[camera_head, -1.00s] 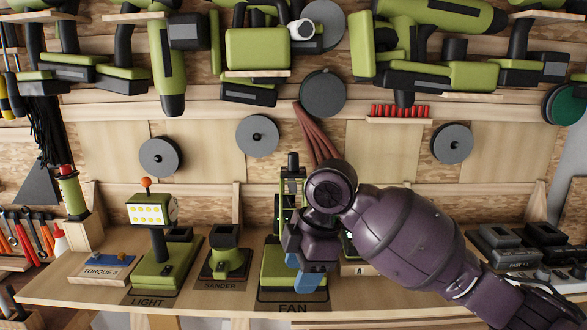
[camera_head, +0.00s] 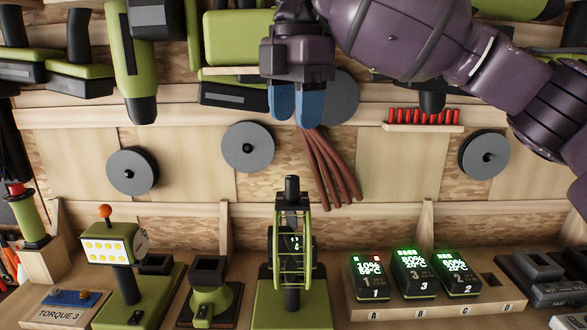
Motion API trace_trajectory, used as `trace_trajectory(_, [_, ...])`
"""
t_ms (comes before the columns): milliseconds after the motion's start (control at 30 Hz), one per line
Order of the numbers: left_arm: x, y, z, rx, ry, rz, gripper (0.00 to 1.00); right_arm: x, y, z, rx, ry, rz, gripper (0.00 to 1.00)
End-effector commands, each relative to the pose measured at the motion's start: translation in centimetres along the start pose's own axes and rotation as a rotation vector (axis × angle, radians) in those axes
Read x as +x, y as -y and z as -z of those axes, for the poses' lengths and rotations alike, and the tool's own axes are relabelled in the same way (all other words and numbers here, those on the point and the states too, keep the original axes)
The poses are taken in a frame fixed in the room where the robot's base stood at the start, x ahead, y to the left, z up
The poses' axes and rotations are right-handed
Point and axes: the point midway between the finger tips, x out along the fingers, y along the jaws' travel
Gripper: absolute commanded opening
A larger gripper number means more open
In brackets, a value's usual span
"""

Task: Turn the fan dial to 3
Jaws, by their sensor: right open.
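The fan (camera_head: 292,262) stands upright at the bottom middle of the camera_head view, a green cage on a dark post. Its green base (camera_head: 270,312) is cut off by the picture's lower edge, and I cannot make out the dial or its setting. My right gripper (camera_head: 296,106) hangs with its blue fingers pointing down, well above the fan in the picture and apart from it. It is open, with a narrow gap between the fingers and nothing in it. My left gripper is out of view.
A green light (camera_head: 112,250) and a sander (camera_head: 208,290) stand left of the fan. A rack with lit batteries (camera_head: 416,273) is on the right. Grey discs (camera_head: 248,147), a brown bundle (camera_head: 328,168) and green power tools (camera_head: 242,40) fill the wall behind.

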Motion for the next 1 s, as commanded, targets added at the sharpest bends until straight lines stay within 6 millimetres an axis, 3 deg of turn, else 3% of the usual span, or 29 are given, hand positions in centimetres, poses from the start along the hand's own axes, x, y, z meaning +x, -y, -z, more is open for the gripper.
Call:
trace_trajectory(167, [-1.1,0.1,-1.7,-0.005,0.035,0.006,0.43,1.0,0.0,0.0,0.0,-0.001,0.003,0.5])
trace_trajectory(300, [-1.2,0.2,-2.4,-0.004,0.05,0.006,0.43,3.1,0.0,0.0,0.002,-0.001,0.004,0.5])
trace_trajectory(700, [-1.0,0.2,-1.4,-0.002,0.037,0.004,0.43,9.3,0.0,0.0,0.002,-0.001,0.004,0.5])
trace_trajectory(1000, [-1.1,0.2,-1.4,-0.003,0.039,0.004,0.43,10.8,0.0,0.0,0.003,-0.001,0.001,0.5])
